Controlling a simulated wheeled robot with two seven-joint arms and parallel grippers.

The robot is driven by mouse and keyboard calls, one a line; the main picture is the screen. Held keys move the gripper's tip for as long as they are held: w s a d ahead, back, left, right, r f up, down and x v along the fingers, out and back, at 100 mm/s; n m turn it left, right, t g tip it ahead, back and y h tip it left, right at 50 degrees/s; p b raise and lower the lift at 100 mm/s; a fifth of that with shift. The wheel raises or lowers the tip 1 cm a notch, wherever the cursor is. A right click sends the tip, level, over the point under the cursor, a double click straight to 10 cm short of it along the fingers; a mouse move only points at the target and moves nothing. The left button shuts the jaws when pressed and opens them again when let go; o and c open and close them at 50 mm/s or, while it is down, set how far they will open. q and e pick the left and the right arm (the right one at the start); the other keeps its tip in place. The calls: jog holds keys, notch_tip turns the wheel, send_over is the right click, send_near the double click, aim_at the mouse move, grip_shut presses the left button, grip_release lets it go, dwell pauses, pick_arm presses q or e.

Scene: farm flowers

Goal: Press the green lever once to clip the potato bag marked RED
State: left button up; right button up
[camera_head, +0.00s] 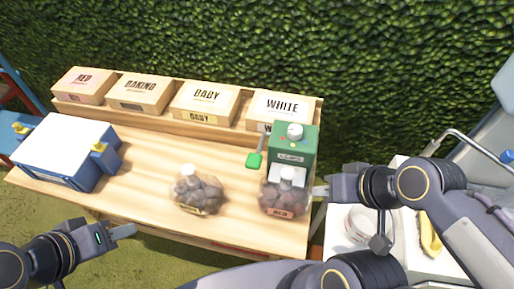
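A green clipping machine (296,146) stands at the right end of the wooden table. Its green lever (255,159) sticks out on its left side. The potato bag marked RED (283,197) stands upright at the front of the machine, its white neck under the machine head. My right gripper (318,192) is at the right edge of this bag; I cannot tell whether it touches the bag or how far its fingers are apart. My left gripper (132,230) is empty in front of the table's front edge, away from the lever; its finger gap is not clear.
A second potato bag (197,191) stands mid-table, left of the machine. A blue and white box with yellow parts (66,150) stands at the left. Boxes labelled RED (84,85), BAKING (140,93), BABY (205,102) and WHITE (281,109) line the back. A hedge rises behind.

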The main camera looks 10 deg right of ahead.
grip_shut()
dwell(0.6)
dwell(0.7)
